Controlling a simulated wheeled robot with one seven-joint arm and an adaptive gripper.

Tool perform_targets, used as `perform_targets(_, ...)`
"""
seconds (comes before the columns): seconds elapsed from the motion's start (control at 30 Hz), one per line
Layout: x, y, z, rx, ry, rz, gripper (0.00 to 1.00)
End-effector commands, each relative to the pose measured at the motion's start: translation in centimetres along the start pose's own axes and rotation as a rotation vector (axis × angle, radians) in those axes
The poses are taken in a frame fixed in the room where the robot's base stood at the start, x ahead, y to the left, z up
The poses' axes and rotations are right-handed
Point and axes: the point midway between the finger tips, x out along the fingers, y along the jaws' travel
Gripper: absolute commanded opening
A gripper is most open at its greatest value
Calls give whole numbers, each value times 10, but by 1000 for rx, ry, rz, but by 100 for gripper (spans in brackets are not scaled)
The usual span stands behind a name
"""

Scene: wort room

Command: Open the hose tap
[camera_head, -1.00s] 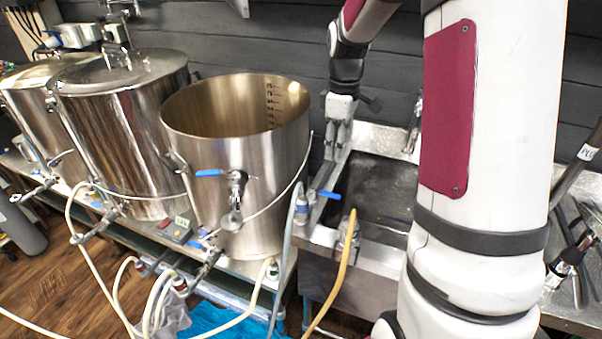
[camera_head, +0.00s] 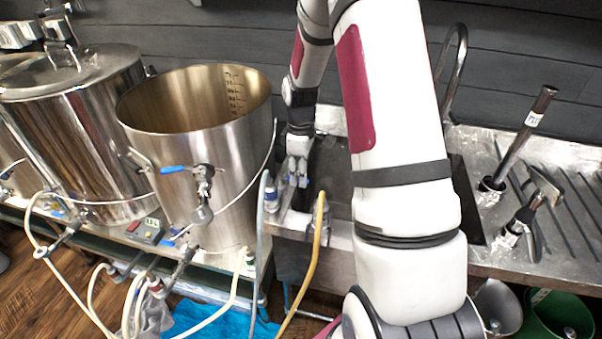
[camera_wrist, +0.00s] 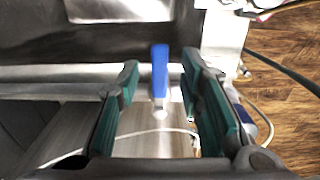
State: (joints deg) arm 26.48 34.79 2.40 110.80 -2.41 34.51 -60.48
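The hose tap's blue lever (camera_wrist: 160,70) shows in the wrist view, upright in the picture between my two teal-padded fingers, with a gap on each side. My gripper (camera_wrist: 158,78) is open and touches nothing that I can make out. I cannot tell how deep the lever lies between the fingertips. In the head view my gripper (camera_head: 295,180) points down at the front left corner of the sink, over the tap and its hoses. It largely hides the tap there.
The sink (camera_head: 333,170) lies behind my arm. An open steel kettle (camera_head: 225,150) with its own blue-handled valve (camera_head: 173,169) stands close on the left. A grey hose (camera_head: 260,230) and a yellow hose (camera_head: 307,270) hang by the sink's front edge.

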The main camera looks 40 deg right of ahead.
Motion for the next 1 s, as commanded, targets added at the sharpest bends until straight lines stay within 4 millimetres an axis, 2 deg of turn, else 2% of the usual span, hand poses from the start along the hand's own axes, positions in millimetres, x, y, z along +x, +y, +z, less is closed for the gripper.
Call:
perform_targets(0.13, 7, 0, 0, 0, 0, 1, 34)
perform_targets(0.37, 7, 0, 0, 0, 1, 1, 34)
perform_targets(0.4, 7, 0, 0, 0, 1, 1, 32)
perform_targets(0.53, 7, 0, 0, 0, 1, 1, 2)
perform_targets(0.57, 7, 0, 0, 0, 1, 1, 0)
perform_targets(1.0, 7, 3, 0, -39, 1, 1, 0)
